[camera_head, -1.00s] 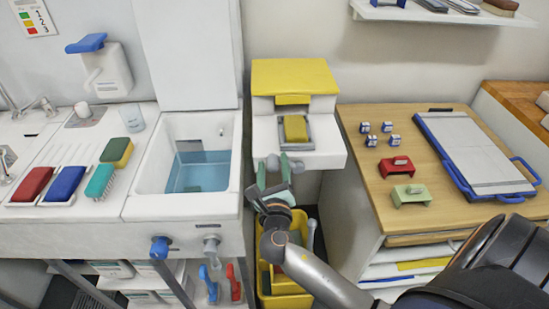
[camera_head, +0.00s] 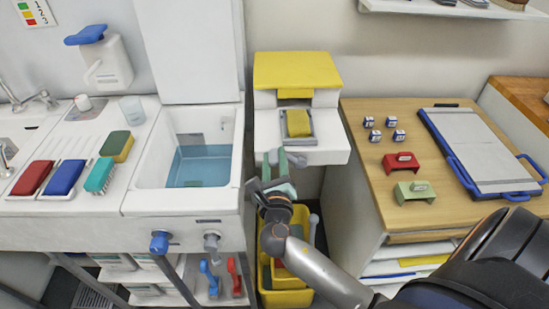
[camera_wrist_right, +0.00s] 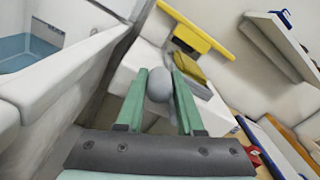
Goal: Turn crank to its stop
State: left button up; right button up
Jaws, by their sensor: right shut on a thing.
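The crank, a grey rounded handle (camera_wrist_right: 158,84), sits at the front of a white dispenser (camera_head: 325,152) with a yellow lid (camera_head: 297,70). My right gripper (camera_head: 275,165) has pale green fingers at the dispenser's lower left front. In the right wrist view my right gripper (camera_wrist_right: 160,88) has its two fingers on either side of the grey handle, holding it. In the head view the fingers partly hide the handle, and its exact angle cannot be told. My left gripper is not in view.
A sink basin with blue water (camera_head: 200,165) stands just left of the dispenser. A yellow bin (camera_head: 290,298) stands below my right gripper. A wooden table (camera_head: 370,205) with a red block (camera_head: 400,161), a green block (camera_head: 414,191) and a blue-edged board (camera_head: 478,150) lies right.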

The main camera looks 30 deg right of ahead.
grip_shut()
dwell(0.8)
